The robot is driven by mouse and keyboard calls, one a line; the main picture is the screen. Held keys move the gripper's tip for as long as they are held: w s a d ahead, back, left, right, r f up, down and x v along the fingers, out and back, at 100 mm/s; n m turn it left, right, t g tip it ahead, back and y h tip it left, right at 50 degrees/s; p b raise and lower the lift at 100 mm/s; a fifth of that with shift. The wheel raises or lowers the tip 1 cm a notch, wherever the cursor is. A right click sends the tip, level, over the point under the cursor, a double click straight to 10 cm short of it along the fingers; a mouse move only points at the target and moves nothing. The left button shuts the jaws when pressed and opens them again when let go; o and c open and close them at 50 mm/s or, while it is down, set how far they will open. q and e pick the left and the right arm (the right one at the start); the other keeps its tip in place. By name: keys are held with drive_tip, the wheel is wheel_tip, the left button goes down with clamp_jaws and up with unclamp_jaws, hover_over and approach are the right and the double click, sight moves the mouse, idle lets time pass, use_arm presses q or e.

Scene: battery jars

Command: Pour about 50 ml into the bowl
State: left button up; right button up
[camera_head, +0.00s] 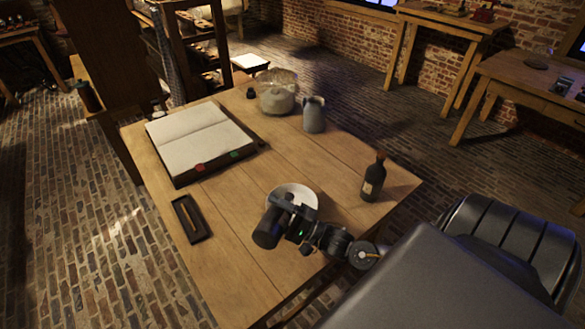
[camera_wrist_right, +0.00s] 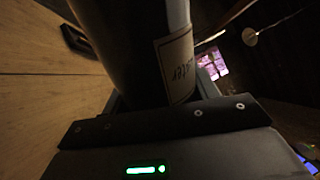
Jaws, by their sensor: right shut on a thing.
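The white bowl (camera_head: 302,191) stands on the wooden table near its front edge, partly covered by my right gripper. My right gripper (camera_head: 283,214) is shut on a dark bottle (camera_head: 267,232) at the bowl's lower left. The bottle looks tilted, with its round dark end towards the lower left. In the right wrist view the held bottle (camera_wrist_right: 125,35) fills the space between the fingers and has a pale label ending in "ater". Its mouth and any liquid are hidden. I cannot tell whether anything is in the bowl. My left gripper is not in view.
Another dark labelled bottle (camera_head: 373,178) stands upright right of the bowl. A grey jug (camera_head: 314,115) and a glass vessel (camera_head: 277,98) stand further back. An open book (camera_head: 195,138) and a dark tray (camera_head: 190,219) lie left. The table's middle (camera_head: 265,175) is clear.

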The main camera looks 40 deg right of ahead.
drive_tip(key=shift+s+a, duration=0.1)
idle(0.7)
drive_tip(key=shift+s+a+f+n+g+y+b, duration=0.1)
drive_tip(key=shift+a+n+g+y+b, duration=0.1)
drive_tip(key=shift+n+b, duration=0.4)
drive_tip(key=shift+s+a+n+g+y+b, duration=0.1)
drive_tip(key=shift+n+y+b, duration=0.1)
drive_tip(key=shift+n+b, duration=0.35)
drive_tip(key=shift+r+p, duration=0.25)
drive_tip(key=shift+p, duration=0.05)
drive_tip(key=shift+d+f+n+b, duration=0.1)
drive_tip(key=shift+n+b, duration=0.45)
drive_tip(key=shift+n, duration=0.2)
drive_tip(key=shift+w+n+g+y+b, duration=0.1)
drive_tip(key=shift+n+g+y+b, duration=0.3)
drive_tip(key=shift+n, duration=0.5)
drive_tip(key=shift+a+y, duration=0.2)
drive_tip(key=shift+y, duration=0.1)
